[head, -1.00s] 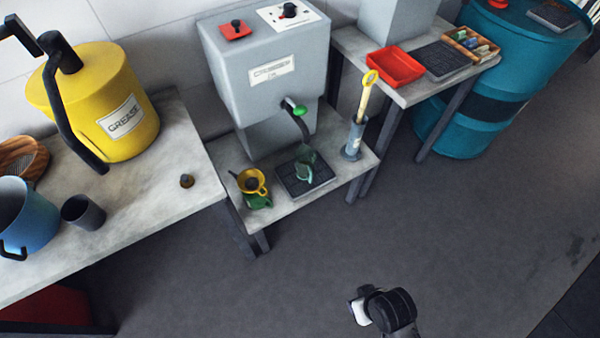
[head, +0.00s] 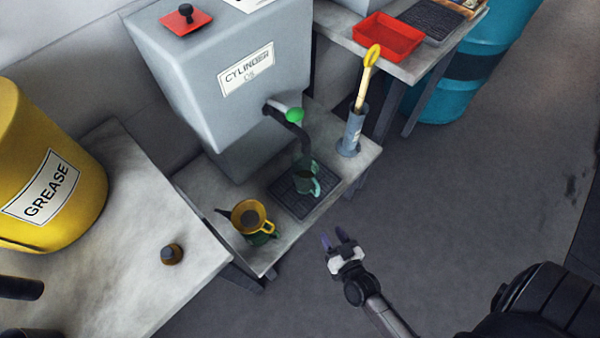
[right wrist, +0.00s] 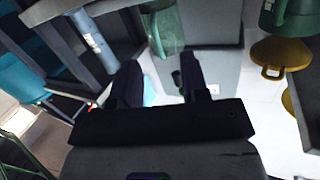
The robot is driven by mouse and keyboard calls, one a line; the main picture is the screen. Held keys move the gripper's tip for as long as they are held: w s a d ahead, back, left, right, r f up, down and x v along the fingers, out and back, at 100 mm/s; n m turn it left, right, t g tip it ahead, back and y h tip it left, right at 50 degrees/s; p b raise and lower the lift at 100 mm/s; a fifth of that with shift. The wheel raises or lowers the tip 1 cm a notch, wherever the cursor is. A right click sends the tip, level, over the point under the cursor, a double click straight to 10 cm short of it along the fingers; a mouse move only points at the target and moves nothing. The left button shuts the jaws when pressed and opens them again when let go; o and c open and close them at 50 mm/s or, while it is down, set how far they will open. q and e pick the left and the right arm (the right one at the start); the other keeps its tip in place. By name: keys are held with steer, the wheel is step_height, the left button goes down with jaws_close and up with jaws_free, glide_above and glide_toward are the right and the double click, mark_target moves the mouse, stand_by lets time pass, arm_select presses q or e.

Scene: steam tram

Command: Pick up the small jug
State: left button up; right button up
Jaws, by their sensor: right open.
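A small green jug (head: 306,183) stands under the tap on the dark drip tray (head: 326,196) of the low bench. It also shows in the right wrist view (right wrist: 166,28), beyond my fingers near the top. My right gripper (head: 334,238) is open and empty, in front of the bench's edge and apart from the jug. In the right wrist view its two dark fingers (right wrist: 160,80) stand apart with nothing held between them. A second green vessel (head: 262,239) sits left of the tray, partly hidden under a yellow funnel (head: 249,216). My left gripper is not in view.
The grey cylinder-oil tank (head: 225,75) and its green-knobbed tap (head: 292,115) overhang the jug. A blue-grey holder (head: 352,135) with a yellow-handled tool stands right of the tray. A stone-topped table with a yellow grease can (head: 50,190) is at left. The floor at right is open.

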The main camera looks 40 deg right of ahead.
steer(key=d+r+t+h, duration=0.1)
steer(key=r, duration=0.1)
steer(key=b, duration=0.3)
glide_toward(318, 195)
steer(key=x, duration=0.5)
steer(key=b+x, duration=0.2)
steer(key=x, duration=0.1)
steer(key=b+x, duration=0.1)
steer(key=x, duration=0.1)
steer(key=shift+r, duration=0.3)
steer(key=shift+w+d+r, duration=0.1)
steer(key=shift+w, duration=0.3)
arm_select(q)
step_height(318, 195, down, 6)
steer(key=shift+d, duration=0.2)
arm_select(e)
steer(key=shift+s, duration=0.1)
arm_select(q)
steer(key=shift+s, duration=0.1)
arm_select(e)
steer(key=shift+c, duration=0.2)
steer(key=c, duration=0.6)
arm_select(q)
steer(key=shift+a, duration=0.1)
arm_select(e)
jaws_close()
